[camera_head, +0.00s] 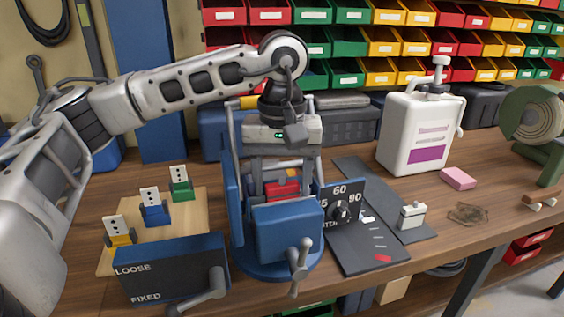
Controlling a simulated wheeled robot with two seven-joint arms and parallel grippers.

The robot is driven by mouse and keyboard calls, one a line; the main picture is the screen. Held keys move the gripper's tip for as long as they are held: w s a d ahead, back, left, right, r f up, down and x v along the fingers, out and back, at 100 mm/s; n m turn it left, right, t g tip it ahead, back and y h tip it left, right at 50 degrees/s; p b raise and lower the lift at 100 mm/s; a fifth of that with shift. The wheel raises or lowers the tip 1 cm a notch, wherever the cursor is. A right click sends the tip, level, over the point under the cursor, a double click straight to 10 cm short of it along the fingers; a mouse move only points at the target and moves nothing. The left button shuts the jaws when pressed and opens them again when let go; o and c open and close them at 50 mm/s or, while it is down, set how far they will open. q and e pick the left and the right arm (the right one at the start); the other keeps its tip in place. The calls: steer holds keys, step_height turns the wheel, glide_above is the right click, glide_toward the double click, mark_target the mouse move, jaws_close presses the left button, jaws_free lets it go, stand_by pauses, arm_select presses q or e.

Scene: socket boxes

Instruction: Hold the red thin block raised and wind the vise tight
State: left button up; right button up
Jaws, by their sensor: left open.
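The blue vise (287,234) stands on a round blue base in the middle of the bench, with its grey crank handle (299,262) at the front. The red thin block (283,190) shows between the vise jaws, partly hidden by the gripper and the front jaw. My left gripper (280,178) points down over the vise from above, open, with its fingers around the red block's place. Whether the fingers touch the block, or the block is raised off the vise floor, I cannot tell. My right gripper is not in view.
A LOOSE/FIXED box (172,272) with a lever stands front left. Behind it, a wooden board (190,222) carries yellow, blue and green pieces. An angle dial (343,208) is right of the vise. A white canister (420,133) and pink block (458,178) stand further right.

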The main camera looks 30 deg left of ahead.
arm_select(q)
steer(key=shift+f, duration=0.1)
steer(key=c, duration=0.6)
steer(key=shift+c, duration=0.3)
steer(key=shift+r+p, duration=0.3)
steer(key=shift+r, duration=0.3)
stand_by(0.4)
